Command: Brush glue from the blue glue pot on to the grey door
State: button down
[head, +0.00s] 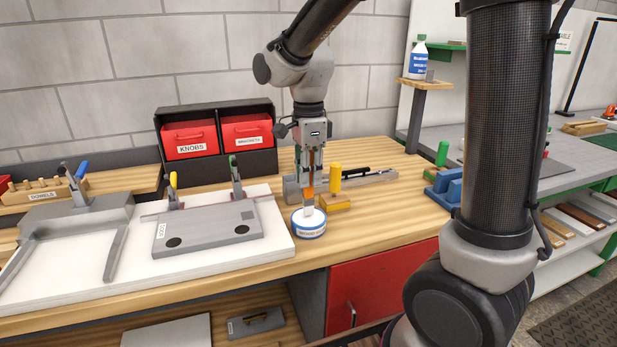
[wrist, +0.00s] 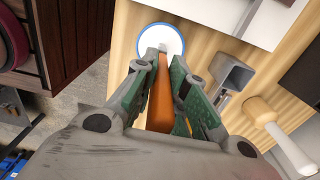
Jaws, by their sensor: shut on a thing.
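My gripper (head: 308,187) is shut on an orange-handled brush (head: 308,182), which also shows between the fingers in the wrist view (wrist: 160,103). The brush points down, its pale lower end at the mouth of the glue pot (head: 309,229). The pot is white with a blue band and stands on the wooden bench near its front edge. In the wrist view the pot (wrist: 172,32) lies just beyond the fingertips, and they hide part of it. The grey door (head: 214,232) lies flat on a white board, left of the pot, with dark round spots on it.
Red bins (head: 190,140) stand at the back.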

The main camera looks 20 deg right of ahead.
jog(key=shift+r, duration=3)
